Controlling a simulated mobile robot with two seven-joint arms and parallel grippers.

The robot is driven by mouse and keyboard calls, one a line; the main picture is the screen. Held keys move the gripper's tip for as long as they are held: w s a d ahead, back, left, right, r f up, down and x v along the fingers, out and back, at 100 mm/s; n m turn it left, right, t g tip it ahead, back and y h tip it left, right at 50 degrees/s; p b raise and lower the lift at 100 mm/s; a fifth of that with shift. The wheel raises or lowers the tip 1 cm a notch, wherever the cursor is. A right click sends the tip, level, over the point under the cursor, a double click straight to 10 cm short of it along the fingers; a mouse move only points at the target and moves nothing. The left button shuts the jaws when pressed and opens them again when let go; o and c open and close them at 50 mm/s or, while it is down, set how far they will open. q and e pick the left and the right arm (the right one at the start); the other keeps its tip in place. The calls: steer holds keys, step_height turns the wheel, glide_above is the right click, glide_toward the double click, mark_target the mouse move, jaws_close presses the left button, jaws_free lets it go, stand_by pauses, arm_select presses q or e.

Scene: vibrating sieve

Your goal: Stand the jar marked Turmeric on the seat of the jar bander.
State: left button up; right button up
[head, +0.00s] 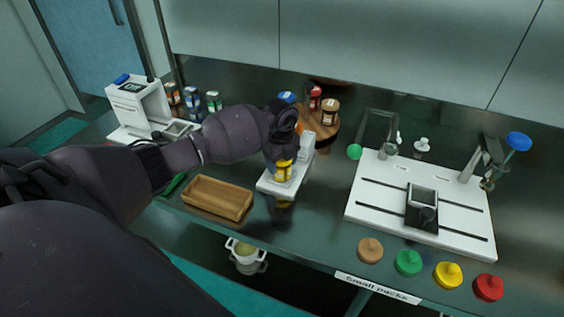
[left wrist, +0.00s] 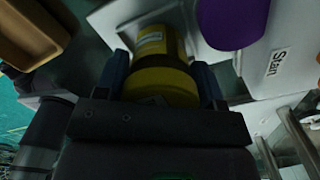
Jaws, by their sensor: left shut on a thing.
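My left gripper (head: 282,157) is shut on a yellow jar (head: 284,173); the jar's printed name is not readable. The jar is upright at a white device (head: 267,187) with a flat base and a raised back, which looks like the jar bander. In the left wrist view the yellow jar (left wrist: 160,80) sits between the two fingers, over the white base (left wrist: 120,14). A purple knob-like part (left wrist: 225,22) and a "Start" label (left wrist: 277,62) are beside it. I cannot tell whether the jar's bottom touches the seat. My right gripper is not in view.
A wooden tray (head: 217,198) lies left of the device. A round wooden stand (head: 322,134) with several jars is behind it. A white machine (head: 140,105) stands at far left, a white slotted board (head: 385,195) at right. Several coloured lids line the front edge.

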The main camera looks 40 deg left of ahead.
arm_select(q)
steer(key=shift+f, duration=0.1)
steer(key=o, duration=1)
steer(key=shift+o, duration=0.2)
